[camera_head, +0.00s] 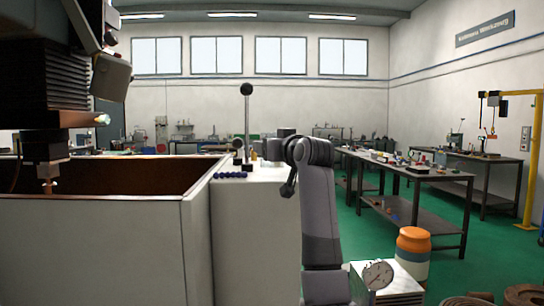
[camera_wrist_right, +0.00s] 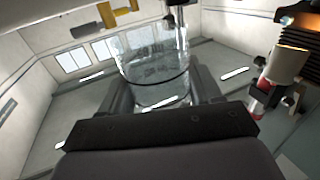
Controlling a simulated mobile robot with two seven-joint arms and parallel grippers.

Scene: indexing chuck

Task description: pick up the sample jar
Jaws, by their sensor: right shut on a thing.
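The sample jar (camera_wrist_right: 152,62) is a clear glass vessel in the right wrist view. It stands out beyond the palm, between the two dark fingers of my right gripper (camera_wrist_right: 163,88). The fingers touch it on both sides, so the gripper is shut on it. Its lower part is partly hidden by the fingers and palm. In the head view my right arm rises at the centre right, beside the white machine housing. I cannot make out the jar there. My left gripper is in neither view.
A machine enclosure (camera_head: 95,245) with high walls fills the left, under a dark spindle head (camera_head: 45,148). A lever with a black knob (camera_head: 246,90) rises behind. An orange-topped drum (camera_head: 412,245) and a dial gauge (camera_head: 378,275) stand at right. Workbenches (camera_head: 405,175) lie beyond green floor.

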